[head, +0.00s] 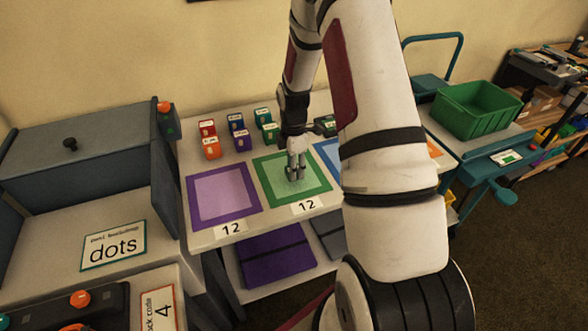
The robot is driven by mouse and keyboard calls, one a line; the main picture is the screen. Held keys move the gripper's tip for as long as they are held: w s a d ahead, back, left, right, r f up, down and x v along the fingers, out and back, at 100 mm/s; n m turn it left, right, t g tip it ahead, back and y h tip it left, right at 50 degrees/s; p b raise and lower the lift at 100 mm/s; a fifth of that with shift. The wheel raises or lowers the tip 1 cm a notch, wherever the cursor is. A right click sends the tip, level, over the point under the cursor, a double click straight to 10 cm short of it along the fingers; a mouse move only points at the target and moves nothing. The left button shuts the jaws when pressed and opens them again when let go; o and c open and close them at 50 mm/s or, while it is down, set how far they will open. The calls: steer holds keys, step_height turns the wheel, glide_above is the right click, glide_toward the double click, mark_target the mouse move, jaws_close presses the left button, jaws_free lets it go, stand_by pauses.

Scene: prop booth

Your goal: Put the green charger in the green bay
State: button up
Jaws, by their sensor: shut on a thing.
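My gripper (296,172) points down over the green bay (265,197), a green-framed square with a pale green middle on the white table. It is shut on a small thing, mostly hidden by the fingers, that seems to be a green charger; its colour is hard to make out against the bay. I cannot tell whether it touches the bay. Two other green chargers (262,115) (270,131) stand behind, to the left of my wrist. Another dark green block (326,125) shows partly behind my arm.
A purple bay (222,194) lies left of the green one, and a blue bay (328,155) is partly hidden by my arm. Red (207,128), orange (211,147) and purple (242,140) chargers stand at the back. A green crate (475,108) sits on a cart at right.

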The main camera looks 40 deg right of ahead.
steer(key=shift+f, duration=0.7)
steer(key=shift+f, duration=0.1)
steer(key=o, duration=1.2)
